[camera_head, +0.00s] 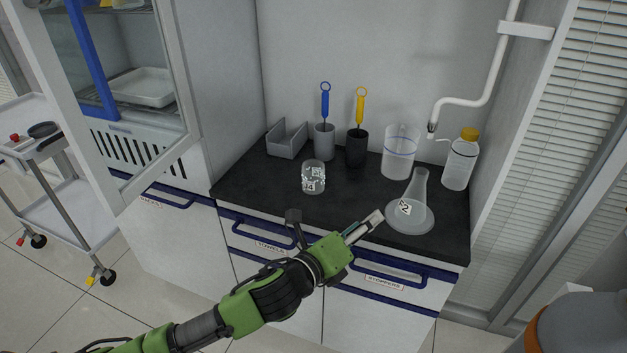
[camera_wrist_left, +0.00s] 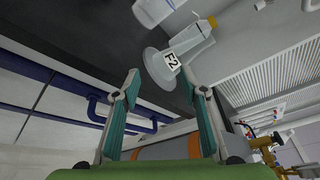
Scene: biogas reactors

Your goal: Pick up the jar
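The jar (camera_head: 313,177), a small clear glass vessel with tag-like labels, stands upright on the dark counter (camera_head: 260,185), left of the middle. I do not make it out in the left wrist view. My left gripper (camera_head: 370,224) is at the counter's front edge, to the right of and nearer than the jar, and apart from it. In the left wrist view its two fingers (camera_wrist_left: 161,76) are spread with nothing between them. They point toward a conical flask (camera_wrist_left: 165,65) with a 2 label, also in the head view (camera_head: 421,214). My right gripper is in neither view.
A grey bin (camera_head: 287,140), a grey cup (camera_head: 324,143) with a blue-handled tool, a black cup (camera_head: 356,149) with a yellow-handled tool stand behind the jar. A beaker (camera_head: 398,155) and a yellow-capped bottle (camera_head: 459,165) stand right. Blue drawer handles (camera_head: 262,232) protrude below. Counter before the jar is clear.

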